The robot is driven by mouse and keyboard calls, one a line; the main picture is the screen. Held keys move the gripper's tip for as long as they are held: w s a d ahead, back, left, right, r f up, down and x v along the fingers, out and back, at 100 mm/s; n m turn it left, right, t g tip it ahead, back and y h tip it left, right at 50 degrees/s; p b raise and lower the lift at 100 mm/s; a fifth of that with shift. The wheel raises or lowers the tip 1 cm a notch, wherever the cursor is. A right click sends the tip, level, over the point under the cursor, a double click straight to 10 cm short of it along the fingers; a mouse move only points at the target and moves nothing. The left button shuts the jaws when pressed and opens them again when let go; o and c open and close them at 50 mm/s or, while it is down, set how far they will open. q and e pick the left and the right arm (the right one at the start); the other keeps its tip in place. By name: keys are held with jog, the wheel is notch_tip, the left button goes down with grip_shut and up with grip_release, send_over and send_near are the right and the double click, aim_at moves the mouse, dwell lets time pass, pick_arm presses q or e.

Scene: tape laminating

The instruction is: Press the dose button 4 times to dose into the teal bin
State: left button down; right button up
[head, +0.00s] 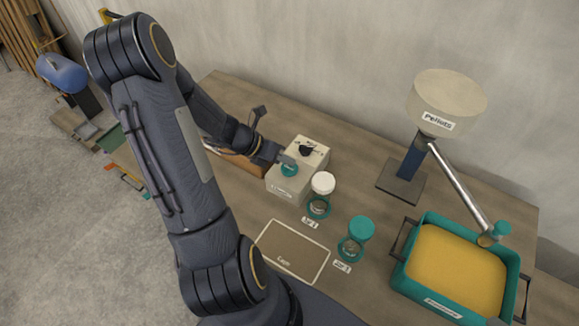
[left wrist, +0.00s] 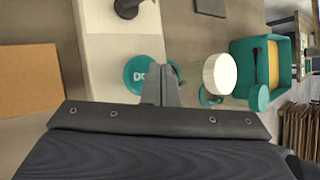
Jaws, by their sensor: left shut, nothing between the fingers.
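The dose button (head: 289,171) is a round teal cap on a pale control box (head: 285,187). It also shows in the left wrist view (left wrist: 138,76), with part of its lettering hidden by my fingers. My left gripper (head: 285,158) is shut and empty, with its tips at the button; I cannot tell whether they touch it. In the left wrist view the shut fingers (left wrist: 161,85) overlap the button's right side. The teal bin (head: 427,295) stands at the right, filled with yellow pellets (head: 455,268). My right gripper is not in view.
A hopper marked Pellets (head: 447,97) stands behind, with a metal chute (head: 460,185) sloping to the bin. A black knob (head: 306,151) sits on the box. A white-lidded jar (head: 322,184), a teal-lidded jar (head: 361,228) and a Caps mat (head: 292,250) lie in front.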

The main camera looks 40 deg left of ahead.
aim_at(285, 168)
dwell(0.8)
pick_arm(q)
jog(key=shift+f+b, duration=0.3)
jog(key=shift+f, duration=0.15)
jog(key=shift+f+b, duration=0.35)
jog(key=shift+f, duration=0.15)
dwell(0.5)
jog(key=shift+r, duration=0.1)
jog(key=shift+r+p, duration=0.85)
jog(key=shift+p, duration=0.05)
notch_tip(285, 168, up, 5)
jog(key=p, duration=0.5)
jog(key=shift+r, duration=0.1)
